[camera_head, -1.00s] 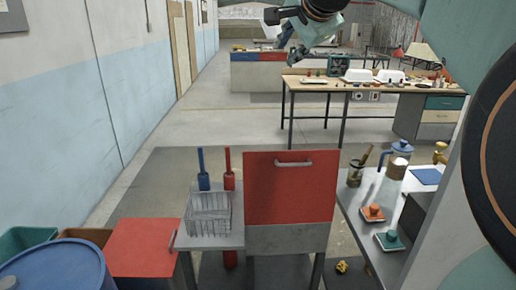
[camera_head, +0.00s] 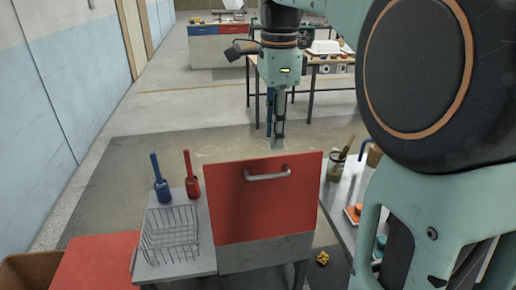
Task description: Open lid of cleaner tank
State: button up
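The red lid (camera_head: 260,205) of the cleaner tank shows in the head view, a flat panel with a grey bar handle (camera_head: 267,174) near its upper edge. It appears to stand steeply raised, its handle side facing me. The grey tank front (camera_head: 265,252) shows below it; the tank's inside is hidden. My gripper (camera_head: 276,143) points down just above or behind the lid's upper edge, close to the handle in the picture. Whether it touches the lid is unclear. It holds nothing that I can see, and its finger gap is not clear.
A wire basket (camera_head: 170,236) sits on the left side shelf, with blue (camera_head: 161,187) and red (camera_head: 191,180) handled tools behind it. A right side table (camera_head: 334,203) bears a jar of tools (camera_head: 338,165). Open floor lies beyond the tank.

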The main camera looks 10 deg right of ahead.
aim_at(273, 167)
notch_tip(273, 167, down, 10)
jog(key=shift+w+r+b, duration=0.1)
jog(key=shift+w+b, duration=0.05)
jog(key=shift+b, duration=0.35)
grip_shut()
